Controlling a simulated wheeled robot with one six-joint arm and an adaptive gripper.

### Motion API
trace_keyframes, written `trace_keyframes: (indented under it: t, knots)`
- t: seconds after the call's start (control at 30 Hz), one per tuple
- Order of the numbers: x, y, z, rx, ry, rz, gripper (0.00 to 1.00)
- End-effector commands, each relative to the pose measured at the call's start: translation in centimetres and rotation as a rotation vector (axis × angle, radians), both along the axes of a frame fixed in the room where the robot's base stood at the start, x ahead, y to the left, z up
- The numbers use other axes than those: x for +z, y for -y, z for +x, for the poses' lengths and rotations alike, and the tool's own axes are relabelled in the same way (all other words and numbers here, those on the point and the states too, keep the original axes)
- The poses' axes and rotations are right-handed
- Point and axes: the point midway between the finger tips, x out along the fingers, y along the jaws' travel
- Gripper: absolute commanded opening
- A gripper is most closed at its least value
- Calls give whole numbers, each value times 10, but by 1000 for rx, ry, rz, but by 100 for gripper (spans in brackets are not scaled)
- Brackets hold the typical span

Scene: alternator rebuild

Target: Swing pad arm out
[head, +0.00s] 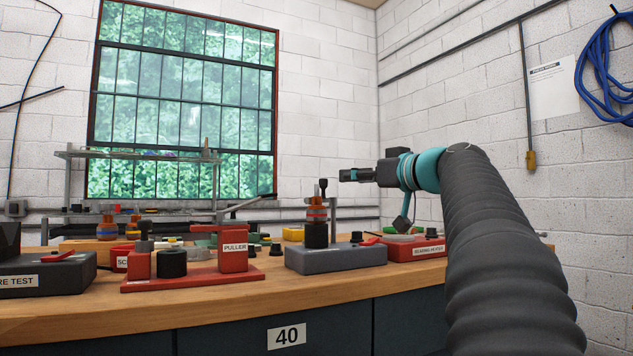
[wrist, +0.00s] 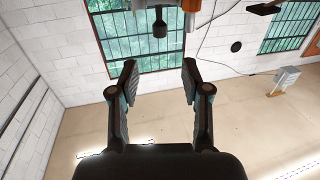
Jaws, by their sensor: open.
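A grey fixture base (head: 335,258) stands on the bench in the head view. A rotor stack (head: 316,214) with copper-orange parts and a black lower section stands upright on it. A thin post (head: 334,215) rises beside the stack. A black knob (head: 323,184), which looks like part of the pad arm, stands near the stack's top; the arm itself is mostly too small to make out. My gripper (head: 343,175) is level just right of the knob, pointing left. In the wrist view my gripper (wrist: 160,78) is open and empty, with the knob (wrist: 160,28) beyond the fingertips, apart from them.
Left of the fixture stands the red PULLER station (head: 233,252) with a long lever. A red BEARING HEATER unit (head: 420,248) sits to the right, below my arm. Further left is a dark tester box (head: 45,272). The air around my gripper is clear.

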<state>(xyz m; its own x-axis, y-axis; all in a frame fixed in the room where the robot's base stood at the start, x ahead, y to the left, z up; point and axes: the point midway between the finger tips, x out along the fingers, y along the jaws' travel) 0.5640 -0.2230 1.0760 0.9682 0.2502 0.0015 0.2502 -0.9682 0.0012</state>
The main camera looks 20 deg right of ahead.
Motion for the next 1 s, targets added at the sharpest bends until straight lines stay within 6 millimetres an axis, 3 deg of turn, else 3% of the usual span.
trace_keyframes:
  t: [0.5, 0.7, 1.0]
  knots:
    - [1, -25, 90, 5, -2, 0, 47]
    - [0, -30, 107, 4, -2, 1, 47]
    - [0, -31, 110, 3, -1, 2, 47]
